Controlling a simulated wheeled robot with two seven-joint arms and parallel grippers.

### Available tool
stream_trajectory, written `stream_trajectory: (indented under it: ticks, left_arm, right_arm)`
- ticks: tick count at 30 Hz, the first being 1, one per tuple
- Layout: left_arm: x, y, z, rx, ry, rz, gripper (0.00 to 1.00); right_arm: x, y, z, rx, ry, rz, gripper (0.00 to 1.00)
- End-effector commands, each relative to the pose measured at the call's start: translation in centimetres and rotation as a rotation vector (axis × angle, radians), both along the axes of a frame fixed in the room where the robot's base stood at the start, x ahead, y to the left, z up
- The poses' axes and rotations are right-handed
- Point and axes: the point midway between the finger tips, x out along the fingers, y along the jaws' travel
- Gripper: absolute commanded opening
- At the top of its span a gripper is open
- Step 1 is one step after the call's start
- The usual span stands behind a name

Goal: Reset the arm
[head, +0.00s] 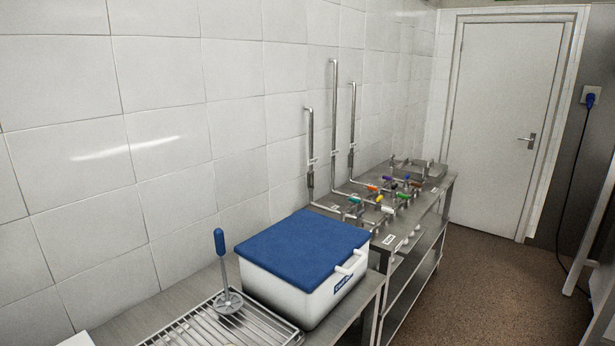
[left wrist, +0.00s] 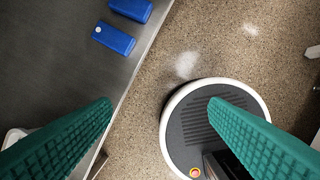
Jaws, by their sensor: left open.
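My left gripper (left wrist: 160,103) shows in the left wrist view as two green ribbed fingers set wide apart. Nothing is between them. They hang above a speckled floor and the edge of a dark grey worktop (left wrist: 60,70). Part of my own round base shows below the right finger. Neither arm shows in the head view, and my right gripper is in no frame.
Two blue blocks, one here (left wrist: 114,39), lie on the worktop. In the head view a white box with a blue lid (head: 305,243) stands beside a wire rack (head: 190,333) and a blue-handled tool (head: 220,243). A metal bench with taps (head: 400,240) stands beyond. Brown floor (head: 490,290) is clear.

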Motion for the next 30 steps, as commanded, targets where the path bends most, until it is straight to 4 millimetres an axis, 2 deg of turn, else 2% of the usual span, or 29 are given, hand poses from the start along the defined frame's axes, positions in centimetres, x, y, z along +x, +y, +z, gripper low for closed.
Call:
stream_trajectory:
  ticks: [1,6,9,12,15,17,30]
  left_arm:
    - [-1.3,0.2,-3.6,0.002,0.020,-0.003,0.69]
    - [-6.6,1.0,-12.2,0.008,0.059,-0.012,0.69]
    - [-9.9,1.6,-15.9,0.010,0.078,-0.016,0.69]
    - [-12.7,2.2,-18.3,0.013,0.092,-0.020,0.69]
    - [-14.8,2.6,-19.7,0.015,0.101,-0.023,0.69]
    - [-15.3,2.7,-20.0,0.015,0.104,-0.024,0.69]
    - [-15.3,2.7,-20.0,0.015,0.104,-0.024,0.69]
  right_arm:
    - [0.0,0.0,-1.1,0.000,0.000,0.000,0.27]
    - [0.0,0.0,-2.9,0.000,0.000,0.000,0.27]
    - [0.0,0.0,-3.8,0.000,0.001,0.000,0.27]
    - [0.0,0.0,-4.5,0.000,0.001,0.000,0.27]
    - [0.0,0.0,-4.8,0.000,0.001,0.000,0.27]
    - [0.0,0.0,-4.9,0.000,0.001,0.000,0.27]
    - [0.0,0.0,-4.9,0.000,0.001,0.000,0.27]
